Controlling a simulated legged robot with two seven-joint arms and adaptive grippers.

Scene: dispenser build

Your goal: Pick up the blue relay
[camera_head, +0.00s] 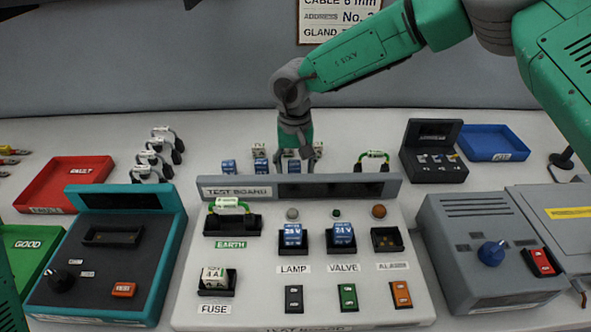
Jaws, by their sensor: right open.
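Two blue relays marked 24 V sit in the test board (300,192): one in the LAMP socket (292,235), one in the VALVE socket (342,234). Behind the board's raised back edge stand more small blue relays, one at the left (228,167) and one beside it (261,165). My right gripper (297,161) points down behind the board, over this row, with its fingers apart. A blue relay (293,165) shows between or just behind its fingers; I cannot tell whether they touch it. The ALARM socket (387,240) is empty.
A red FAULT tray (66,186) and green GOOD tray (25,247) lie left. A teal-edged tester (110,255) stands left of the board, a grey unit (490,250) right. A black holder (433,152) and blue tray (492,143) are back right.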

